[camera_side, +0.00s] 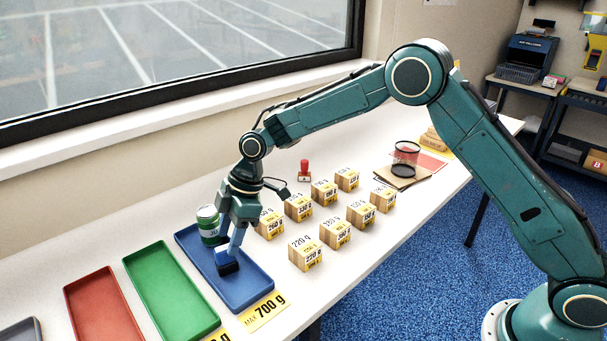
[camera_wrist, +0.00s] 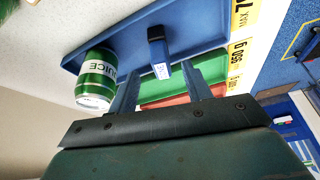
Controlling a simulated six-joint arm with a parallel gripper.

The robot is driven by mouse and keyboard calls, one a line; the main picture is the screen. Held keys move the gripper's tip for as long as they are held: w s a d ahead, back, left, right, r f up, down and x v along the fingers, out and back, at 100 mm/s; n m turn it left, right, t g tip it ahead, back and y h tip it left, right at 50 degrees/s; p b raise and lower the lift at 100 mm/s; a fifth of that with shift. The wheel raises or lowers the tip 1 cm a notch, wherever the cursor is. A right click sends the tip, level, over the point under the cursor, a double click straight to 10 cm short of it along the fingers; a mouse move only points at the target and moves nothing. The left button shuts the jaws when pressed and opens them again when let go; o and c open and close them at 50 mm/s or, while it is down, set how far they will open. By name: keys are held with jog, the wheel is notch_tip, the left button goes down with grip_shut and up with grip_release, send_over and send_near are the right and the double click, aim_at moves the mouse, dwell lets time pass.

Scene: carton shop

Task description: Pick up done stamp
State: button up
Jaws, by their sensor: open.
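My gripper (camera_side: 234,246) is open and points down over the blue tray (camera_side: 262,287), apart from the stamp. In the wrist view, a dark blue block (camera_wrist: 156,46) with a small white label shows between and beyond my fingers. It also shows low in the tray in the side view (camera_side: 228,266). I cannot tell whether my fingers touch it. The red stamp is not in the wrist view.
A green juice can (camera_side: 208,225) stands at the blue tray's left side. A green tray (camera_side: 170,290) and a red tray (camera_side: 105,305) lie left. Several weight-marked cartons (camera_side: 305,252) stand between tray and stamp. A clear container (camera_side: 406,153) stands farther right.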

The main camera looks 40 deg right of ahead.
aim_at(226, 247)
jog(key=shift+f, duration=0.1)
jog(key=shift+x, duration=2.55)
grip_shut()
jog(key=shift+r, duration=0.2)
notch_tip(226, 247, up, 20)
jog(key=shift+f, duration=0.2)
